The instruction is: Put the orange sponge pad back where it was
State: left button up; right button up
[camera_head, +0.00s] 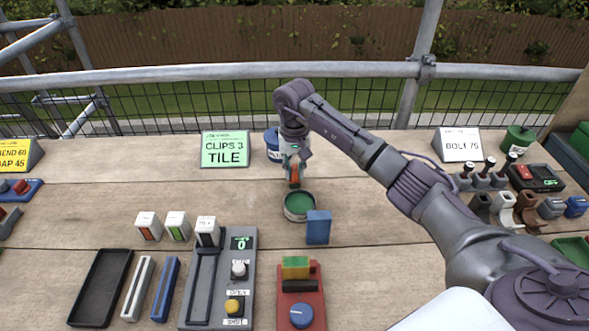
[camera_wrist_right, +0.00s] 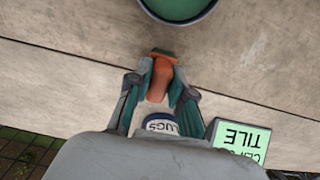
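The orange sponge pad (camera_head: 294,174) is between the fingers of my right gripper (camera_head: 293,168), just behind a round tin with a green inside (camera_head: 299,206). In the right wrist view, the fingers of my right gripper (camera_wrist_right: 158,88) close on both sides of the orange pad (camera_wrist_right: 158,80), whose wider end points toward the green tin (camera_wrist_right: 180,8). The pad appears held above the boards and apart from the tin; its exact height is hard to tell. My left gripper is not in view.
A blue tub (camera_head: 272,145) stands behind the gripper, beside the green "CLIPS 3 TILE" sign (camera_head: 225,149). A blue block (camera_head: 318,227) stands right of the tin. A red device (camera_head: 300,300) and a grey device with a display (camera_head: 220,285) are in front. Bare boards lie left of the tin.

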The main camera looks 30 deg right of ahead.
aim_at(294, 169)
jog(key=o, duration=0.4)
jog(key=shift+c, duration=0.2)
jog(key=shift+r, duration=0.1)
jog(key=shift+r, duration=0.25)
notch_tip(294, 169, up, 12)
jog(key=b, duration=0.1)
jog(key=shift+f, duration=0.15)
